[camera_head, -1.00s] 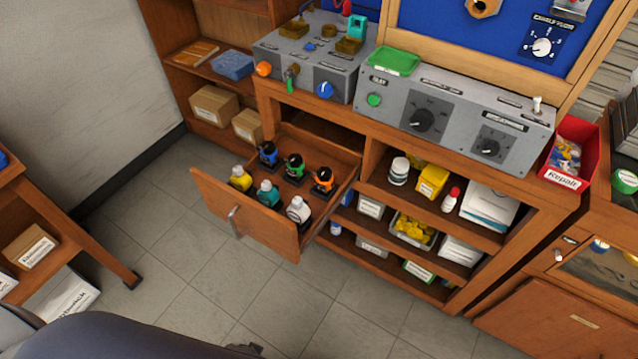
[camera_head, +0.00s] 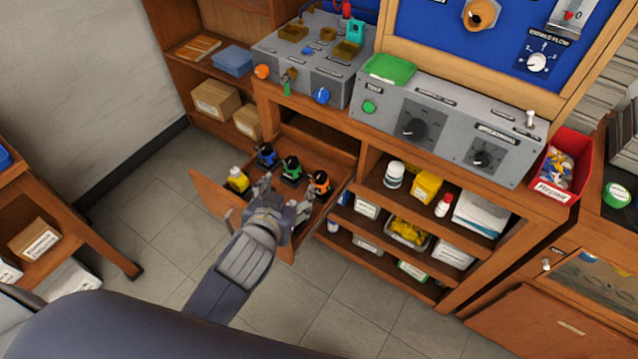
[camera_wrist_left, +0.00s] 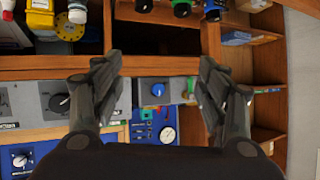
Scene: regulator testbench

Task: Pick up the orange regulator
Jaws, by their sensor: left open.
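The orange regulator (camera_head: 320,183), with a black base, stands at the right of the back row in the open wooden drawer (camera_head: 211,201). Green (camera_head: 291,170) and blue (camera_head: 265,155) regulators stand to its left. A yellow one (camera_head: 237,180) is in the front row. My left gripper (camera_head: 284,197) is over the drawer's front part, open and empty, left of and nearer than the orange regulator. It hides most of the front row's other regulators. In the left wrist view the open fingers (camera_wrist_left: 155,85) have nothing between them; regulators show cut off at the top edge. My right gripper is not visible.
The cabinet top with grey control panels (camera_head: 440,130) is above and behind the drawer. Open shelves holding bottles and boxes (camera_head: 425,187) are right of it. Cardboard boxes (camera_head: 215,100) are on shelves to the left. The tiled floor in front is clear.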

